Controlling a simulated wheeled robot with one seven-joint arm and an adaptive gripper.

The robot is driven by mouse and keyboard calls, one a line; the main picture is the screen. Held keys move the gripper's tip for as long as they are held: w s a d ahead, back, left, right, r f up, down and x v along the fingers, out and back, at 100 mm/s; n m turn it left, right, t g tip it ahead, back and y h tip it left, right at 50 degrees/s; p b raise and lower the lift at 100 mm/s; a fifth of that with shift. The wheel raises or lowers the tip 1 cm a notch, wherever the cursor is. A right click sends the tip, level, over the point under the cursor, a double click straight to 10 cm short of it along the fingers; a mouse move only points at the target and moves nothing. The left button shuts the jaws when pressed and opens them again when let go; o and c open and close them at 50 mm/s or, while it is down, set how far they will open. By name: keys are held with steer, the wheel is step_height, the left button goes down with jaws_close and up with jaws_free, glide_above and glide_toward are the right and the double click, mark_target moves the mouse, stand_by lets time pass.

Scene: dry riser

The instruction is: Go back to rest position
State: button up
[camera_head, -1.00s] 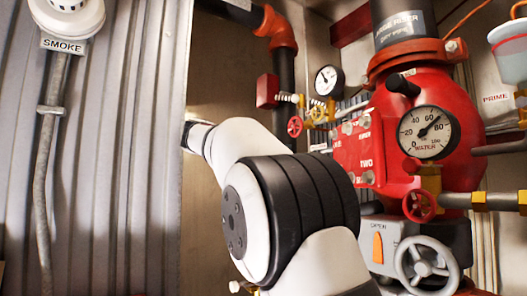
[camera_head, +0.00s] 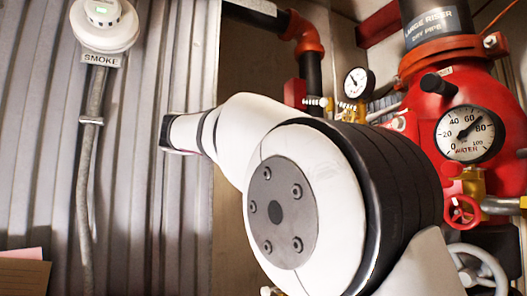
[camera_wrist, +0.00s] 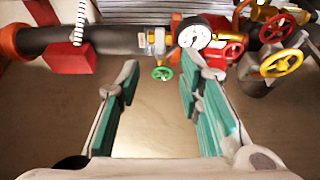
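My gripper (camera_wrist: 160,108) shows in the wrist view with its two green-padded fingers spread wide apart and nothing between them. Beyond the fingers is a bare tan panel, with a black pipe (camera_wrist: 105,42), a white gauge (camera_wrist: 194,36) and a small green handwheel (camera_wrist: 162,73) above it. In the head view my white and black arm fills the middle and reaches up and left, and the gripper's fingers cannot be made out there.
In the head view, the red riser valve (camera_head: 425,110) with its water gauge (camera_head: 470,134) stands right of my arm. A smoke detector (camera_head: 104,22) hangs on the corrugated wall (camera_head: 35,150) at left. Red and yellow handwheels (camera_wrist: 282,63) show at upper right in the wrist view.

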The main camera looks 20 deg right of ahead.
stand_by(0.3)
steer(key=s+d+f+g+y+b, duration=0.1)
steer(key=s+f+y, duration=0.4)
steer(key=f, duration=0.5)
steer(key=s+d+f+y, duration=0.25)
steer(key=s+f, duration=0.35)
steer(key=f, duration=0.3)
steer(key=s+a+f+m+y, duration=0.1)
steer(key=s+a+f+y, duration=0.2)
steer(key=s+f, duration=0.3)
steer(key=s+a+f+m+y+b, duration=0.1)
steer(key=s+a+f+m+y, duration=0.1)
steer(key=s+a+f, duration=0.4)
steer(key=s+a+f+m+y+b, duration=0.1)
steer(key=s+a+f+m+y, duration=0.1)
steer(key=s+a+f+y, duration=0.2)
steer(key=s+f, duration=0.3)
steer(key=f, duration=0.4)
steer(key=shift+a+g, duration=0.15)
steer(key=shift+g, duration=0.25)
